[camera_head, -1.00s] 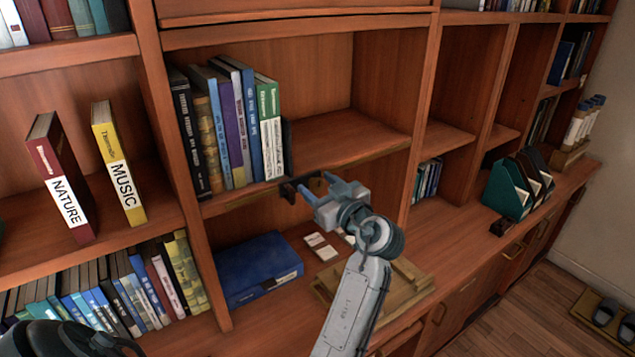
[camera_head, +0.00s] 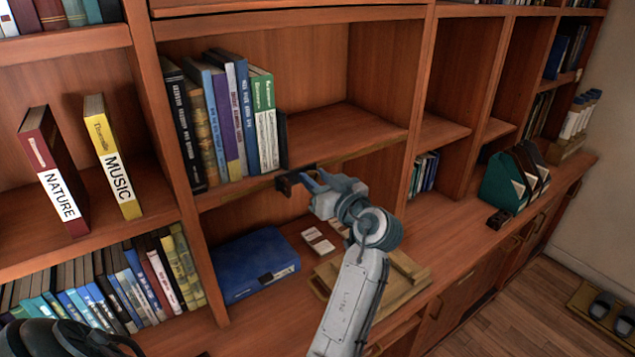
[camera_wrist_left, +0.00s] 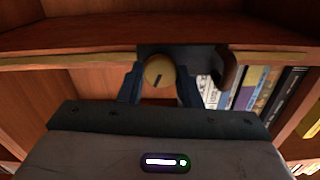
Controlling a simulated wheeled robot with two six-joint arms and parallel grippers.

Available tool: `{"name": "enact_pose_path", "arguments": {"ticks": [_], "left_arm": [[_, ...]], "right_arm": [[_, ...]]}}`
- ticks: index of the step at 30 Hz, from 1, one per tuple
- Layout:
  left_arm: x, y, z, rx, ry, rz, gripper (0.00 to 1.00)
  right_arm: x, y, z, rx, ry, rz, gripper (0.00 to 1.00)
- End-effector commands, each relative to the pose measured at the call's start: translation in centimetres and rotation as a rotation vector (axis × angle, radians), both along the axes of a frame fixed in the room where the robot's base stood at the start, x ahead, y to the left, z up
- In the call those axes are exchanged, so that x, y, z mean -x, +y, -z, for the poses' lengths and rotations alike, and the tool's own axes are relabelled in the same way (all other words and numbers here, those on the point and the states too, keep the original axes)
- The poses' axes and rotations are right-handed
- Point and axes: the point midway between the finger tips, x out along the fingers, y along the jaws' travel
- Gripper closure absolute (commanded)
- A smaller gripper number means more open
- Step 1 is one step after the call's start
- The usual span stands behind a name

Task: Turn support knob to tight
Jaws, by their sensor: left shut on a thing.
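The support knob (camera_wrist_left: 158,71) is a round brass disc with a dark slot line, standing near upright and tilted a little. It sits on a dark bracket (camera_wrist_left: 178,53) under the shelf edge in the left wrist view. My left gripper (camera_wrist_left: 158,88) has its two blue fingers on either side of the knob, shut on it. In the head view my left gripper (camera_head: 314,181) is at the front edge of the middle shelf, by the dark bracket (camera_head: 285,184). The knob is hidden there by the gripper. My right gripper is not in view.
Books (camera_head: 225,120) stand on the shelf above the bracket. Below lie a blue box-like book (camera_head: 257,262), white cards (camera_head: 317,241) and a wooden tray (camera_head: 407,268).

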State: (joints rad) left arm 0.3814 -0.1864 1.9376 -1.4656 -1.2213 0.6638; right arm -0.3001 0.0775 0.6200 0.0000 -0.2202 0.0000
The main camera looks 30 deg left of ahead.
Motion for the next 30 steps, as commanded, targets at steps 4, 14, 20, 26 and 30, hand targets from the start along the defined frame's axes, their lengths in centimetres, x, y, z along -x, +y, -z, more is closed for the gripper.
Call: {"name": "enact_pose_path", "arguments": {"ticks": [4,14,20,26,30], "left_arm": [[0.0,0.0,0.0,-0.053,0.126,-0.001,0.92],[-0.1,0.0,-0.1,-0.174,0.418,-0.003,0.92],[-0.2,0.0,-0.1,-0.248,0.595,-0.003,0.92],[-0.2,-0.1,-0.1,-0.32,0.77,-0.003,0.92],[-0.3,-0.1,-0.2,-0.371,0.893,-0.003,0.92]], "right_arm": [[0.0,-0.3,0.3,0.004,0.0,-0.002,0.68],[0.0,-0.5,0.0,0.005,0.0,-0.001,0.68],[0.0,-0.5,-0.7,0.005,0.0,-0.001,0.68],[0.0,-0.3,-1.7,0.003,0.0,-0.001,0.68],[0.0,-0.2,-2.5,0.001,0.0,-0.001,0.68]]}}
